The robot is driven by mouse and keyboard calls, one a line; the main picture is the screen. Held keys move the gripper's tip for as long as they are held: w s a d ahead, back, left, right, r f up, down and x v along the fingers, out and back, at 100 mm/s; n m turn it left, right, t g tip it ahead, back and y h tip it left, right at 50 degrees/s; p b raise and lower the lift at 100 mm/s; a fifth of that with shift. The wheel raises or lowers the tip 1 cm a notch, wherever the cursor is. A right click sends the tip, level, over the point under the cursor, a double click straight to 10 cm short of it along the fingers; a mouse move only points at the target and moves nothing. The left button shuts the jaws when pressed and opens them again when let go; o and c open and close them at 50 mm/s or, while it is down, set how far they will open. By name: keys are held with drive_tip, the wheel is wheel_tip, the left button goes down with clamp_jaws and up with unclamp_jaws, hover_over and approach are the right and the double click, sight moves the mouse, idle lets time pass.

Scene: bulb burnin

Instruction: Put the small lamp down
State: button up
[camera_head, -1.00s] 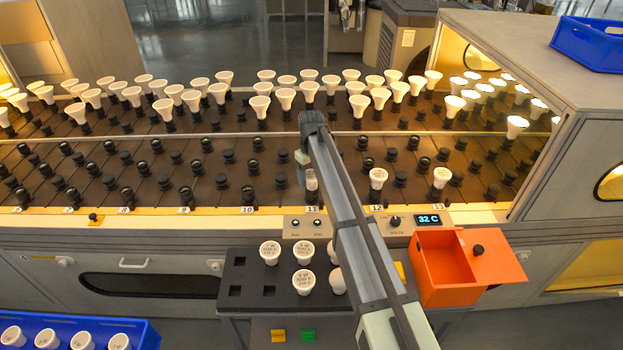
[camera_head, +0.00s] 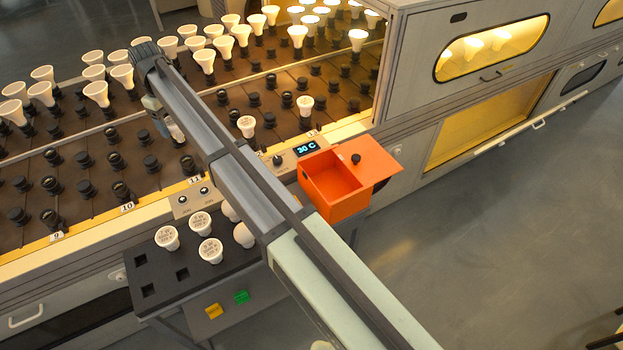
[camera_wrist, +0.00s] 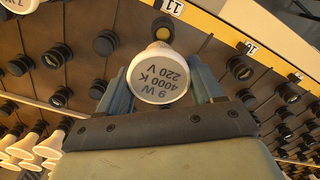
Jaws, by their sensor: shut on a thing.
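My gripper (camera_wrist: 165,84) is shut on a white lamp (camera_wrist: 160,76) marked 9 W, 4000 K, 220 V, with its broad face toward the wrist camera. The lamp's narrow end points toward a black socket (camera_wrist: 162,28) on the brown bed; whether it touches or sits in the socket cannot be told. In the head view my gripper (camera_head: 165,120) is over the bed's front rows above number 11, and my arm largely hides the held lamp.
A dark rack (camera_head: 165,274) in front of the bed holds several lamps and has empty square holes. An open orange box (camera_head: 334,207) stands right of it. Two lamps stand in sockets right of my arm (camera_head: 246,125) (camera_head: 305,104). Bare sockets (camera_head: 85,188) lie left.

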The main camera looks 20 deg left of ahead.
drive_tip(key=d+f+m, duration=0.2)
drive_tip(key=d+m, duration=0.4)
drive_tip(key=d, duration=1)
drive_tip(key=w+d+f+m, duration=0.15)
drive_tip(key=d+m, duration=0.45)
drive_tip(key=d, duration=0.9)
drive_tip(key=d+f+m, duration=0.3)
drive_tip(key=d+m, duration=0.3)
drive_tip(key=d, duration=1)
drive_tip(key=shift+s+f, duration=0.1)
drive_tip(key=shift+f, duration=4.6)
drive_tip(key=shift+f, duration=0.2)
drive_tip(key=o, duration=0.8)
drive_tip(key=shift+r, duration=0.1)
drive_tip(key=shift+r, duration=6.1)
